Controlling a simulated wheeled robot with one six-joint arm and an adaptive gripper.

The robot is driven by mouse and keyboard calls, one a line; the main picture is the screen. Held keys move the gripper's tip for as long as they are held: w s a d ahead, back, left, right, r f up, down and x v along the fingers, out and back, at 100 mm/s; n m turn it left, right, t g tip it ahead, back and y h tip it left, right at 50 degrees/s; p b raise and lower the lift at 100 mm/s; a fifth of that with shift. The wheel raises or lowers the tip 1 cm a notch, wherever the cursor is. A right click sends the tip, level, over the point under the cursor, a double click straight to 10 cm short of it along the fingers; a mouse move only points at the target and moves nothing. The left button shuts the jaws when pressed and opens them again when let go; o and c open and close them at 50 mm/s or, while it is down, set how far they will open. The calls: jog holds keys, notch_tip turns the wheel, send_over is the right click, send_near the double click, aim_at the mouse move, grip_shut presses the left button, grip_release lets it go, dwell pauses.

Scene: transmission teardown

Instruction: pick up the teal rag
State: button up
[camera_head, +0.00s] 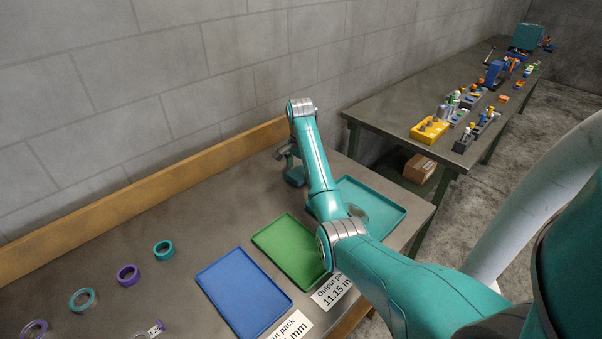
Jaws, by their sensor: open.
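I cannot make out a clear teal rag in the head view. A small dark teal shape (295,176) shows just left of my forearm, low over the table near the wall. I cannot tell whether it is cloth or part of my wrist. My gripper (283,152) is partly hidden behind the forearm, just above that shape. Its grey fingers look open, and I see nothing between them. Whether it touches the teal shape is not clear.
On the workbench (200,225) lie a blue tray (243,298), a green tray (288,249) and a teal tray (388,208) holding a ring-like part. Several teal and purple rings lie left. A second table (400,105) bears a yellow holder (429,130), tools and a teal box (527,37).

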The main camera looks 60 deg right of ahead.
jog(key=c, duration=1.1)
